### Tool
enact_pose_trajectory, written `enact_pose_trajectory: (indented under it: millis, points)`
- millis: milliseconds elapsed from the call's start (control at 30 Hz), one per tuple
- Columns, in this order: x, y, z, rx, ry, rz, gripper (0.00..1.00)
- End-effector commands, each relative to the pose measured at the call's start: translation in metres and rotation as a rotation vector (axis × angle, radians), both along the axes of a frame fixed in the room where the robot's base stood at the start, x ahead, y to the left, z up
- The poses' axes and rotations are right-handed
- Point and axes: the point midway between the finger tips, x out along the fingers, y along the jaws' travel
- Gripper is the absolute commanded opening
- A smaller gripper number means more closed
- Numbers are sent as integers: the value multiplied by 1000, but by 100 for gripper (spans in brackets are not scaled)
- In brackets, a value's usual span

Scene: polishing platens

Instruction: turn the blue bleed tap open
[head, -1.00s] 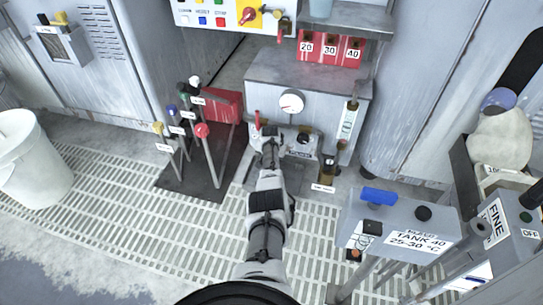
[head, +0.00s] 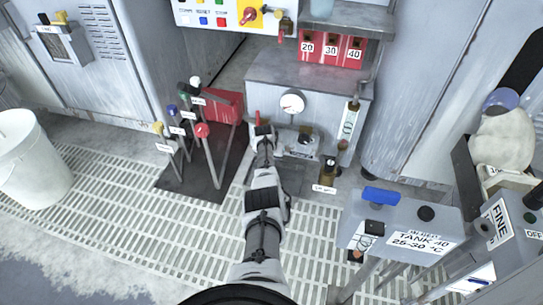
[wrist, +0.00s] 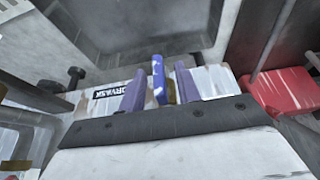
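The blue tap handle (wrist: 158,76), scuffed with white, stands upright on a pale block with a dark-lettered label in the wrist view. My gripper (wrist: 160,90) has its two purple-grey fingers on either side of the handle, with a narrow gap showing on each side. It is open around the handle, not closed on it. In the head view my gripper (head: 264,134) is at the front of the grey unit below the round gauge. There my arm and gripper hide the blue tap.
A round white gauge (head: 292,103) sits just behind my gripper. Several coloured-knob levers stand to the left, including a red knob (head: 202,130). A small bottle (head: 328,172) stands to the right. A Tank 40 box with a blue handle (head: 380,196) is at front right.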

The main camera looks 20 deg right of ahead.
Motion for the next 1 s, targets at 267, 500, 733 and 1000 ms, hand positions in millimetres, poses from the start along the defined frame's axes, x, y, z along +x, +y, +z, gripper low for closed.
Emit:
enact_pose_trajectory:
  millis: [267, 500, 733, 1000]
  points:
    - [0, 0, 2, 0, -1, 0, 33]
    - [-6, 5, 24, 1, -2, 1, 33]
    - [-18, 13, 59, 1, -2, 0, 33]
    - [-32, 24, 100, 0, -3, 1, 33]
